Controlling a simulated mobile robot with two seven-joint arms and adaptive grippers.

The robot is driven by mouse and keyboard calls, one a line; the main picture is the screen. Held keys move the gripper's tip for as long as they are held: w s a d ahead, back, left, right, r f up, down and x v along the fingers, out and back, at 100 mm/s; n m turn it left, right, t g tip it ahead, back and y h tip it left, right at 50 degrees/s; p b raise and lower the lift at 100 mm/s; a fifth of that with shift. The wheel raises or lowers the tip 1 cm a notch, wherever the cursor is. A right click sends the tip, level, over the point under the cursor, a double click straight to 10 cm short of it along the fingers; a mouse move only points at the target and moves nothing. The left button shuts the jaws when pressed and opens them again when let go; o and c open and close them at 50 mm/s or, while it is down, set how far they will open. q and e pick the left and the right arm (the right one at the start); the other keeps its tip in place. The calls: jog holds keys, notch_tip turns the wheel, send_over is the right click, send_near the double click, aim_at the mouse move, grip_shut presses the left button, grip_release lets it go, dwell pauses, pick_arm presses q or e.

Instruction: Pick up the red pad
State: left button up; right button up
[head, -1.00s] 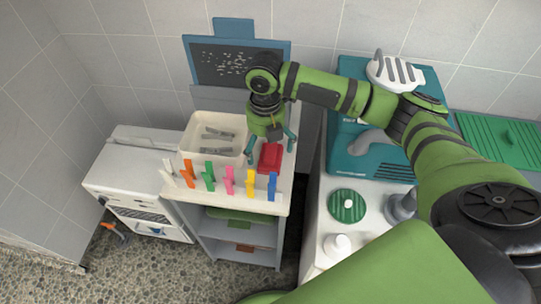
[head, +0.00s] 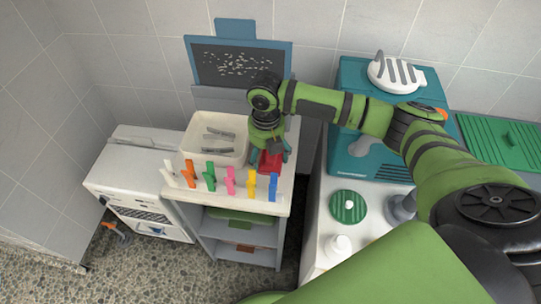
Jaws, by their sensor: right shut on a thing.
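The red pad (head: 270,163) lies on the top of the small grey-and-white unit (head: 284,207), near its right side, behind the row of clips. My right gripper (head: 269,156) reaches down over it from behind, with a teal finger at either side. It is shut on the red pad, and the gripper hides the pad's upper part. The pad appears still at the level of the top; I cannot tell whether it is lifted. My left gripper is not in view.
A cream tray (head: 187,143) with grey clips is left of the gripper. Several coloured clips (head: 229,181) stand along the front edge. A dark board (head: 225,66) rises behind. At right, a white counter (head: 376,191) holds a green round lid (head: 348,206) and a teal machine (head: 350,80).

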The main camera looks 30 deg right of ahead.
notch_tip(320, 180, up, 10)
dwell(0.5)
jog(key=shift+o, duration=0.6)
